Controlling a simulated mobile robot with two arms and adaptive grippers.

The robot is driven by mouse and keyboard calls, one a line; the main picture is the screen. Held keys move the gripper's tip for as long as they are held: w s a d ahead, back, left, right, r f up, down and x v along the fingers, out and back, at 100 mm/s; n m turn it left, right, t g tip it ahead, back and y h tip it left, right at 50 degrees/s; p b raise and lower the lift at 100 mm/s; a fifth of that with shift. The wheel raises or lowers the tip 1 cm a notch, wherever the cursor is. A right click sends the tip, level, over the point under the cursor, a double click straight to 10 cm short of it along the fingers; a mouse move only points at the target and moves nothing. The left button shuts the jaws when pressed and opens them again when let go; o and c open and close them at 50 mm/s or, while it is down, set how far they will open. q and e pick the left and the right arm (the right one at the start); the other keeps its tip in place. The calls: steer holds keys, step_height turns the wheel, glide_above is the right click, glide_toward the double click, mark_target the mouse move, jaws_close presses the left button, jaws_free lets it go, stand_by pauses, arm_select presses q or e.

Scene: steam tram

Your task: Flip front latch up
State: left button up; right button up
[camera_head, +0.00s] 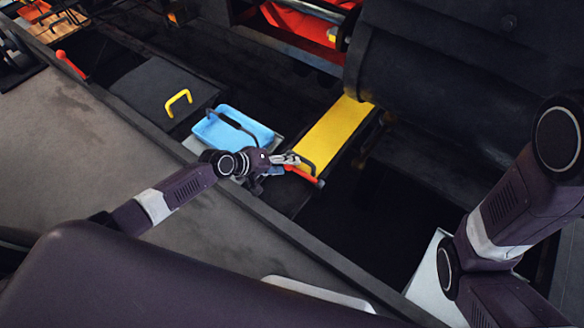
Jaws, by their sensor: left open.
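A red-handled lever (304,176), which looks like a latch, sits at the near end of a long yellow panel (333,136). It lies low and slanted, with a dark bracket beside it. My left gripper (293,161) is open just above and left of the red handle, close to it. I cannot tell whether its fingers touch the handle. A second red lever (71,65) stands far off at the upper left. My right arm comes in from the right, and its gripper is not in view.
A light blue tray (228,116) with a dark handle lies just behind my left gripper. A dark lid with a yellow handle (178,102) is left of it. A grey ledge (60,130) runs along the near side.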

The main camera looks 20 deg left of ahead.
arm_select(q)
steer(key=shift+w, duration=0.15)
steer(key=shift+c, duration=0.7)
steer(key=shift+f, duration=0.1)
jaws_close()
